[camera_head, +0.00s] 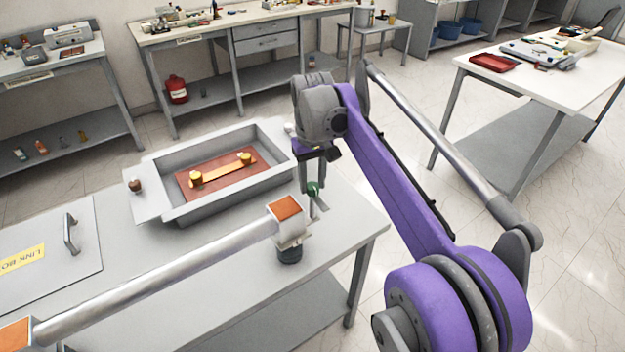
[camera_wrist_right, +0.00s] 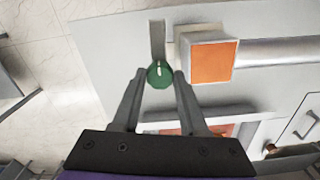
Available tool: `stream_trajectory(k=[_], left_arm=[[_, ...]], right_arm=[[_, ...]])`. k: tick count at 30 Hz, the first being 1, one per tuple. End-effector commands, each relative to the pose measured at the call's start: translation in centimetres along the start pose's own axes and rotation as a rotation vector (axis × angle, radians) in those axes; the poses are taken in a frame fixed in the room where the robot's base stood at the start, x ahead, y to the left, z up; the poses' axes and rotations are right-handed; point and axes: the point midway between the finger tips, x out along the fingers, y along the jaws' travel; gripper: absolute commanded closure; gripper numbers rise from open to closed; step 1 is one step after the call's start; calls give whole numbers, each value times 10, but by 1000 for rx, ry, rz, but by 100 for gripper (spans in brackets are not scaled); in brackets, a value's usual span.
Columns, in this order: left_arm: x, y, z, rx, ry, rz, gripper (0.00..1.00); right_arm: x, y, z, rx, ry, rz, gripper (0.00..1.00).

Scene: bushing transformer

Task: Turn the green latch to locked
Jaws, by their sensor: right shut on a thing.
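The green latch (camera_head: 314,188) is a small round green knob with a grey metal bar, at the right end of the grey bench. It also shows in the right wrist view, where the green knob (camera_wrist_right: 159,74) carries a white mark and the grey bar (camera_wrist_right: 157,38) points up the picture. My right gripper (camera_head: 313,180) reaches down from above and is shut on the knob, with one finger on either side of it. In the right wrist view my right gripper (camera_wrist_right: 159,79) frames the knob between its fingertips. My left gripper is in neither view.
A silver tube (camera_head: 160,282) with an orange-faced end block (camera_head: 287,212) lies close beside the latch. A grey open tray (camera_head: 175,213) holds a copper-coloured plate with a brass bar. A lid (camera_head: 80,218) with a handle lies at left. Another table (camera_head: 560,85) stands at right.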

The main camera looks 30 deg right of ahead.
Motion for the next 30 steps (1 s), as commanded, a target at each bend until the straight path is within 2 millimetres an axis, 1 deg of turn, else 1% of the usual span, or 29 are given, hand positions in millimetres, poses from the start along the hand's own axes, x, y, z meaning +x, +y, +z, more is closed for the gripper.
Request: stream_trajectory(k=[8, 30], left_arm=[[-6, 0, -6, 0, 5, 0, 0], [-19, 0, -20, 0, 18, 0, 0]], right_arm=[[-1, 0, 0, 168, 1, 0, 100], [-1, 0, 0, 866, 1, 0, 100]])
